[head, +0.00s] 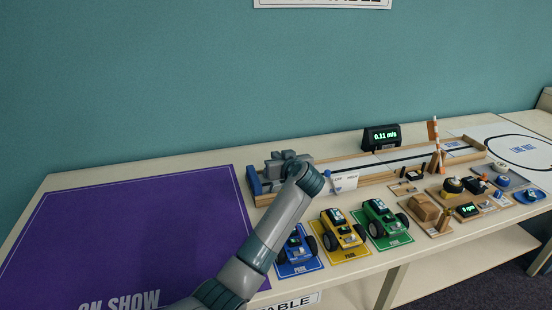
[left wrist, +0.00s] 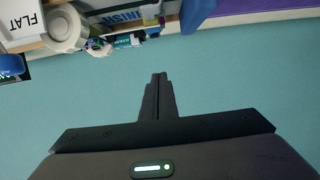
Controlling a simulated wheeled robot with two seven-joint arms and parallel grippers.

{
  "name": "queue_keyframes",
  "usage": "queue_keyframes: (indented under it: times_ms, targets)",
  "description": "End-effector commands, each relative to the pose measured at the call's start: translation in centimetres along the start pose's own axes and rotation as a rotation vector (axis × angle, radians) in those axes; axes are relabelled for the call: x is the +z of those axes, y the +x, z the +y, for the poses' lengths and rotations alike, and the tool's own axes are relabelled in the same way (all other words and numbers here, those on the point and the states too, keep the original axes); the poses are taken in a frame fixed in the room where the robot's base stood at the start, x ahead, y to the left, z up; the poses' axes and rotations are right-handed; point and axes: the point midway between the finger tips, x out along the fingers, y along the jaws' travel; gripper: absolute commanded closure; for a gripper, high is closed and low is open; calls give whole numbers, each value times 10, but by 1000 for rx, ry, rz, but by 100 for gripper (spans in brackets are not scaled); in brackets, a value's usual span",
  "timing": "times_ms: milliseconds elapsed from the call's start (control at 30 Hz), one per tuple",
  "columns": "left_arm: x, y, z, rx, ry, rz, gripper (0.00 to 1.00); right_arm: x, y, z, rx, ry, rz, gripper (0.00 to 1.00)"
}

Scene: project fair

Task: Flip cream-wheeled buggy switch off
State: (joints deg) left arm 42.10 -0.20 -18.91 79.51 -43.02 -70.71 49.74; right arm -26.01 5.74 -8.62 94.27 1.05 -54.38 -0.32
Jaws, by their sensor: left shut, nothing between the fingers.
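Three small buggies stand on their park mats near the front of the table: a blue one (head: 295,243), a yellow one (head: 341,231) and a green one (head: 381,218). Their wheels look dark; I cannot pick out a cream-wheeled buggy or its switch for sure. My left gripper (head: 283,158) is over the left end of the track, behind the buggies and apart from them. In the left wrist view its fingers (left wrist: 158,76) are shut and empty, with the teal wall beyond. My forearm hides part of the track's left end. My right gripper is not in view.
The wooden-edged track (head: 400,172) runs along the back, with a speed display (head: 381,137) behind it. Several small devices crowd the right. A purple mat (head: 130,230) at the left is bare. A round white thing (left wrist: 65,28) shows upper left in the wrist view.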

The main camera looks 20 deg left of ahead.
Motion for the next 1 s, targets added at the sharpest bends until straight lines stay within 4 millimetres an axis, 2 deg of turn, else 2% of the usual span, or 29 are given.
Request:
queue_keyframes:
  times_ms: [200,400,867,1000]
  targets:
    - [-5,-37,1,3,-5,-1,100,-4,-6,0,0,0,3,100]
    - [-8,-55,0,2,-3,-1,100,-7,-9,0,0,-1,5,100]
    - [-9,-59,0,1,-1,-1,100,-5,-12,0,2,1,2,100]
    - [-15,-61,0,1,-1,0,100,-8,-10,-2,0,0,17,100]
